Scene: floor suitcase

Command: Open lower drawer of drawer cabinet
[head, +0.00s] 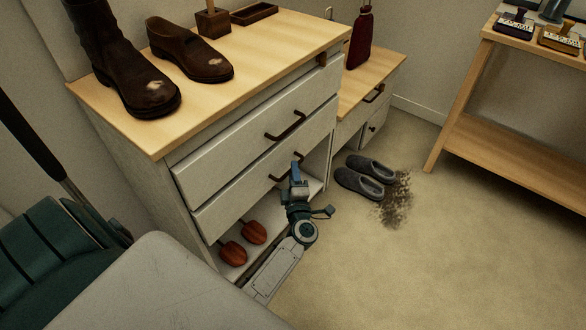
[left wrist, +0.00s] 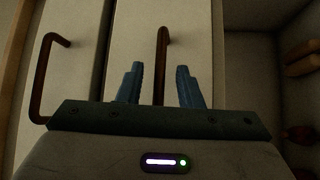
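The drawer cabinet (head: 130,185) is white with a wooden top. Its upper drawer (head: 225,158) and lower drawer (head: 235,199) both look closed. The lower drawer's dark bar handle (head: 279,176) is partly hidden behind my left gripper (head: 296,168). In the left wrist view, that handle (left wrist: 162,45) runs between the two blue fingers of the left gripper (left wrist: 160,82), with gaps on both sides. The fingers are open. The upper drawer's handle (left wrist: 46,85) is to the left in that view. My right gripper is not in view.
Red-brown objects (head: 233,253) sit on the open shelf under the drawers. Grey slippers (head: 360,182) lie on the floor beside a dark dirt patch (head: 398,200).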

